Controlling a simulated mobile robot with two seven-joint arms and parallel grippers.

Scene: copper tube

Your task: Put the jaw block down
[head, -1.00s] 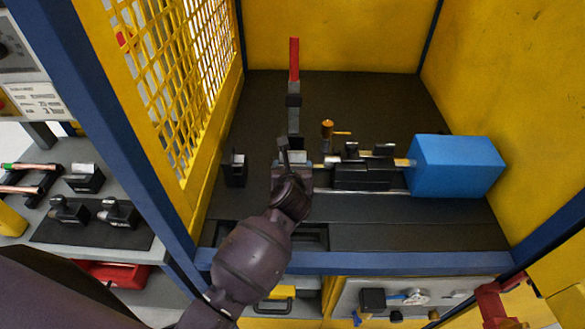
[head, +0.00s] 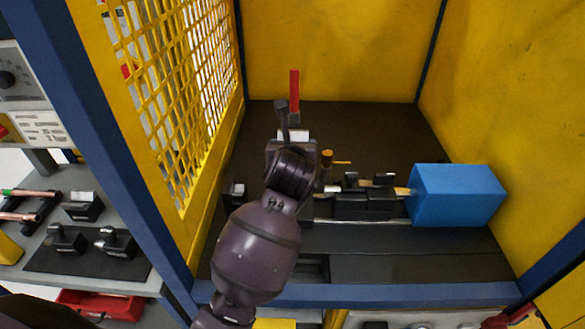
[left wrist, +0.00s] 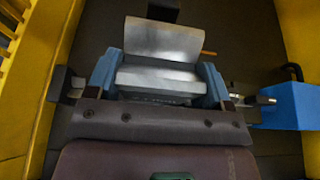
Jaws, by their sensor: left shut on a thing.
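My left gripper (head: 291,148) is inside the yellow machine enclosure, over the dark machine bed. In the left wrist view its two blue fingers (left wrist: 160,88) are shut on the sides of the silver jaw block (left wrist: 158,78). A broad silver face shows just beyond it; I cannot tell whether it is part of the same block. In the head view the block's pale top (head: 292,135) shows just past the gripper, near the foot of the red-handled lever (head: 294,92). The block's underside is hidden, so contact below cannot be told. My right gripper is not in view.
The bender's black clamp part (head: 365,206) and blue housing (head: 458,195) stand to the right. A small black block (head: 235,193) stands at left. Yellow mesh (head: 170,90) bounds the left side. Tooling lies on the outside bench (head: 140,288). The back right bed is clear.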

